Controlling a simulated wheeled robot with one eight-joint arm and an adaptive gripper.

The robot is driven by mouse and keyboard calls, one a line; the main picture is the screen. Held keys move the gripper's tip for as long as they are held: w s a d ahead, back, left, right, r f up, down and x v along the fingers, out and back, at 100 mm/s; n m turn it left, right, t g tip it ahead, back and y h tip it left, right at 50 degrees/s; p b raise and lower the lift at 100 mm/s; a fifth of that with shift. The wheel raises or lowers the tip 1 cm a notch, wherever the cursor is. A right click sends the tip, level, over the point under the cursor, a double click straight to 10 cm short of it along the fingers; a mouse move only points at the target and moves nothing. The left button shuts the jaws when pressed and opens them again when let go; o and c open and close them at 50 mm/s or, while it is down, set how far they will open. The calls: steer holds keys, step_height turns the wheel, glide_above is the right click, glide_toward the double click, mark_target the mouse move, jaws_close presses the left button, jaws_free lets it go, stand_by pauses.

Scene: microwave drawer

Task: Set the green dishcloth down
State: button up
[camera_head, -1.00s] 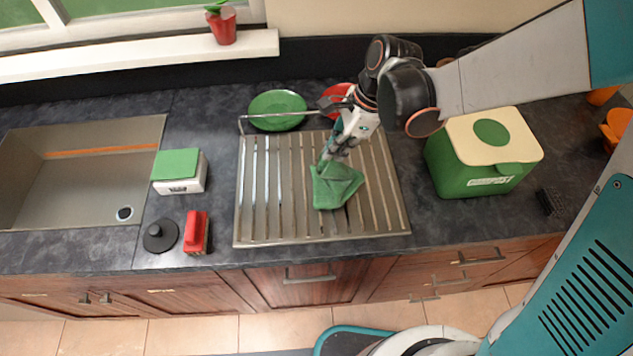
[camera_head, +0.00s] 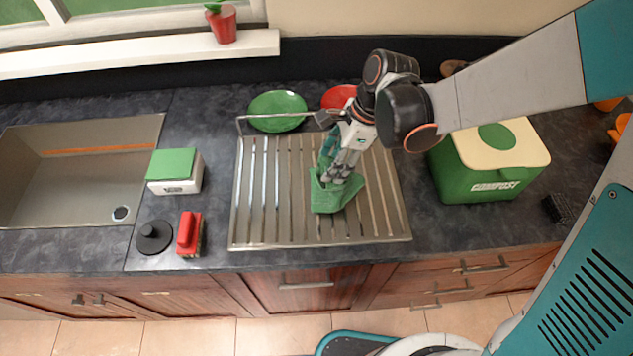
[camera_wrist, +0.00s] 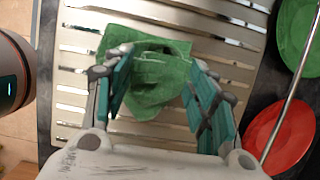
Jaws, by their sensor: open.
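The green dishcloth (camera_head: 334,196) lies crumpled on the slatted metal drying rack (camera_head: 270,215), right of the rack's middle. It also shows in the wrist view (camera_wrist: 150,72), spread over the slats with a raised fold between my fingers. My gripper (camera_head: 338,178) is over the cloth, pointing down. In the wrist view its teal-padded fingers (camera_wrist: 158,95) stand wide apart on either side of the fold. Whether the fingertips touch the cloth I cannot tell.
A green plate (camera_head: 277,110) and a red plate (camera_head: 339,97) are behind the rack. A green compost bin (camera_head: 487,165) stands to the right. Left are a white box with green lid (camera_head: 174,171), a red-handled brush (camera_head: 189,235), a black lid (camera_head: 154,237) and the sink (camera_head: 80,180).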

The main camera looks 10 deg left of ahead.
steer(key=shift+r, duration=0.1)
steer(key=v, duration=1.1)
steer(key=shift+d+r, duration=0.2)
steer(key=shift+r, duration=0.15)
steer(key=shift+s, duration=0.1)
steer(key=s+d+n+t+h+b, duration=0.2)
steer(key=s+d+n+t, duration=0.2)
steer(key=d+n, duration=0.3)
steer(key=s+d+n+t+h+b, duration=0.1)
steer(key=s+d+n+t, duration=0.3)
steer(key=d, duration=0.9)
steer(key=shift+s+d+n+h+b, duration=0.15)
steer(key=shift+s+n+h+b, duration=0.25)
steer(key=shift+s+n+b, duration=1.25)
steer(key=shift+w+f+n+p, duration=0.15)
steer(key=shift+w+n+p, duration=0.35)
steer(key=shift+p, duration=0.3)
